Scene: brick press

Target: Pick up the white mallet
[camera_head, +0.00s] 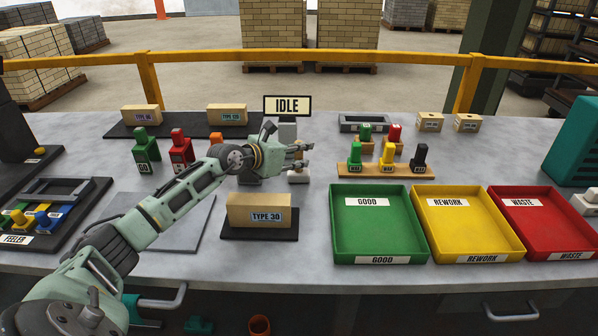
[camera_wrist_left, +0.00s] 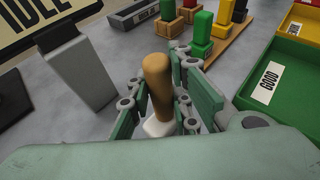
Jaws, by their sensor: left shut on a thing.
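The white mallet shows in the left wrist view as an upright tan wooden handle (camera_wrist_left: 158,80) with a white head (camera_wrist_left: 158,128) at its lower end. My left gripper (camera_wrist_left: 160,105) is shut on the handle, with its green finger pads on both sides. In the head view my left gripper (camera_head: 304,156) is over the middle of the table, behind the TYPE 30 brick. A bit of the white head (camera_head: 298,178) shows below the fingers; they hide most of the mallet there. I cannot tell whether the head touches the table. My right gripper is not in view.
A grey post with an IDLE sign (camera_head: 287,106) stands just behind the gripper. A rack of coloured blocks (camera_head: 385,172) stands to the right. Green (camera_head: 336,225), yellow (camera_head: 425,240) and red (camera_head: 520,240) trays fill the front right. The TYPE 30 brick (camera_head: 255,208) lies in front.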

